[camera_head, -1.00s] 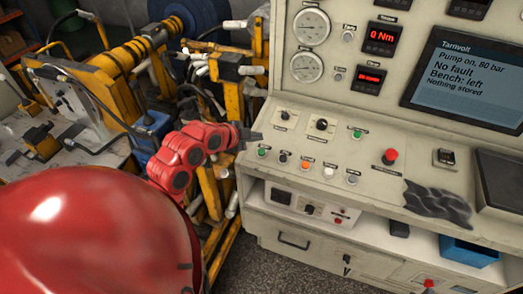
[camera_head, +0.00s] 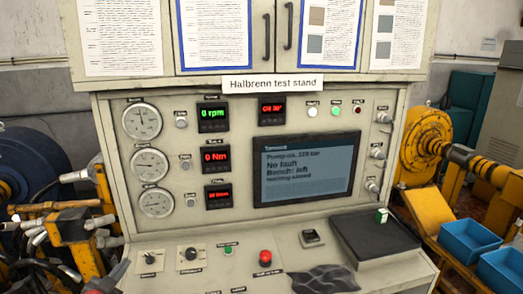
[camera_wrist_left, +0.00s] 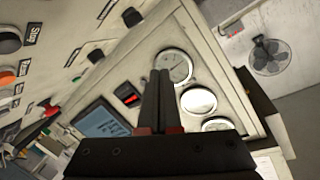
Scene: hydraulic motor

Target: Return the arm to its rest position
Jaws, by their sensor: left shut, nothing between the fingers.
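My left gripper (camera_head: 117,275) shows at the bottom left edge of the head view, beside the left end of the test stand's control panel (camera_head: 205,270). Only its dark fingers and a bit of red arm are in sight; the rest of the arm is cut off. In the left wrist view the two dark fingers (camera_wrist_left: 160,85) lie side by side, shut, with nothing between them. Behind them are round gauges (camera_wrist_left: 199,101) and the screen (camera_wrist_left: 102,124). My right gripper is in neither view.
The stand carries a text screen (camera_head: 306,169), a red button (camera_head: 265,257) and a dark crumpled cloth (camera_head: 322,279). Yellow machinery with hoses (camera_head: 72,237) crowds the left side. Blue bins (camera_head: 468,238) stand at the right. A wall fan (camera_wrist_left: 268,57) shows in the wrist view.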

